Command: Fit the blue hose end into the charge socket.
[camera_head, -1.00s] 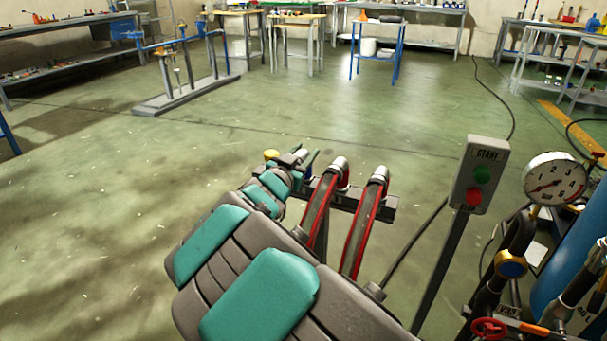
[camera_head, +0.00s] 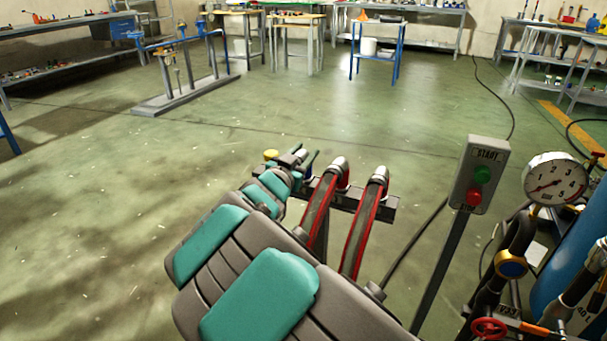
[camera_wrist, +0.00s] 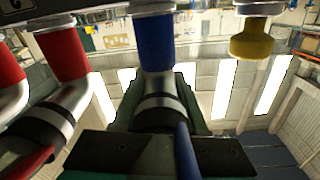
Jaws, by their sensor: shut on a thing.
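In the wrist view my gripper (camera_wrist: 165,145) is shut on the blue hose end (camera_wrist: 160,92), a silver elbow with a black band and a blue stripe behind it. The elbow's upper end meets a blue sleeve (camera_wrist: 153,45) under a silver ring. No gap shows between elbow and sleeve, but I cannot tell how deep it sits. In the head view my gripper (camera_head: 302,168) is at the left part of the dark socket bar (camera_head: 358,203). My arm hides most of the blue hose there, and no socket label is readable.
Two red-striped hoses (camera_head: 318,205) join the bar just right of my gripper. A yellow fitting (camera_head: 271,155) is on its left. A START box (camera_head: 480,175) on a post, a gauge (camera_head: 554,180) and a blue cylinder (camera_head: 575,255) stand at right.

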